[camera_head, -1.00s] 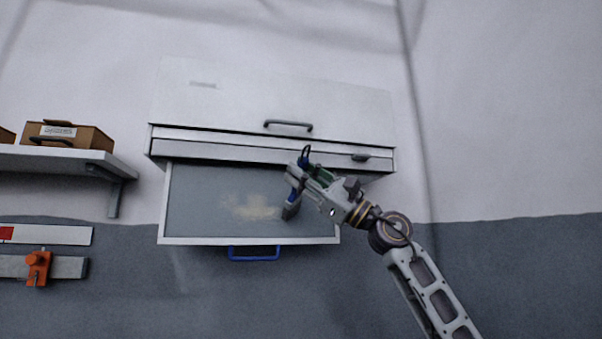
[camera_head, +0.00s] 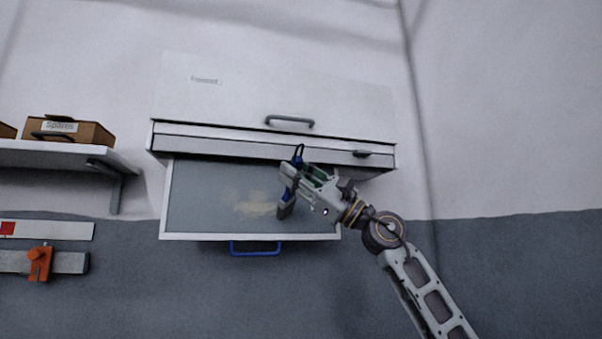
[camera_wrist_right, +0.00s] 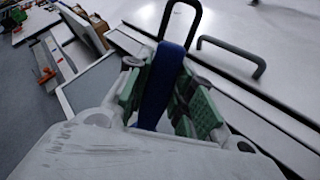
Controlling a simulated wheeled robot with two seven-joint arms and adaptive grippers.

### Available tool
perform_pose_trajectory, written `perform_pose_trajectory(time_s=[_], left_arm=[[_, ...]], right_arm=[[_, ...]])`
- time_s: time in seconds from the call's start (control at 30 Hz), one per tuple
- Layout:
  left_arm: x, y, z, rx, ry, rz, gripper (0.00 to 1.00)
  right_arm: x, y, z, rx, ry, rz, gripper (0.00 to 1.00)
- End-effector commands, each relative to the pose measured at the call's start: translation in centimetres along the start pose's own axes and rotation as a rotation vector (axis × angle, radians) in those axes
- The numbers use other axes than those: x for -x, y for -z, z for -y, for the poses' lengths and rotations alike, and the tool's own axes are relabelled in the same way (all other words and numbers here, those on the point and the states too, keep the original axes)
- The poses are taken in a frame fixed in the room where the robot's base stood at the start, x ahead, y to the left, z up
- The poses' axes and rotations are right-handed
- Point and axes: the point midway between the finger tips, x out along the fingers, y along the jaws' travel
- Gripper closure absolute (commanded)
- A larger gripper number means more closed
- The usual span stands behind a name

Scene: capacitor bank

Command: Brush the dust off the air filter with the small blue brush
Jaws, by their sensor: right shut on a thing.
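The air filter (camera_head: 205,200) is a grey panel in a white frame with a blue handle (camera_head: 256,248), pulled out below the white cabinet. A pale tan dust patch (camera_head: 255,204) lies near its middle. My right gripper (camera_head: 297,180) is shut on the small blue brush (camera_head: 285,204), at the right part of the filter. The brush's dark head points down over the panel beside the dust; I cannot tell whether it touches. In the right wrist view the blue brush handle (camera_wrist_right: 160,85) stands between the green finger pads, with a black loop at its end. My left gripper is not in view.
The white cabinet (camera_head: 270,95) with a dark handle (camera_head: 289,121) is above the filter. A shelf (camera_head: 60,155) with a brown "Spares" box (camera_head: 68,131) is at the left. An orange clamp (camera_head: 39,263) sits on a rail below it. The right wall is bare.

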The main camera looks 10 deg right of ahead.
Motion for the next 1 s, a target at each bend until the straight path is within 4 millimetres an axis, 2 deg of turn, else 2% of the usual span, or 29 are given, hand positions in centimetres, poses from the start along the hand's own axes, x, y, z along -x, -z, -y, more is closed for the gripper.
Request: perform_pose_trajectory(time_s=[0.33,1.0], left_arm=[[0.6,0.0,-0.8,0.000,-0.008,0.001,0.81],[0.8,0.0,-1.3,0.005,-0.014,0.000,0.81]], right_arm=[[-1.3,0.3,-1.0,-0.001,-0.001,-0.003,1.00],[-1.9,0.4,-1.8,-0.002,-0.001,-0.004,1.00]])
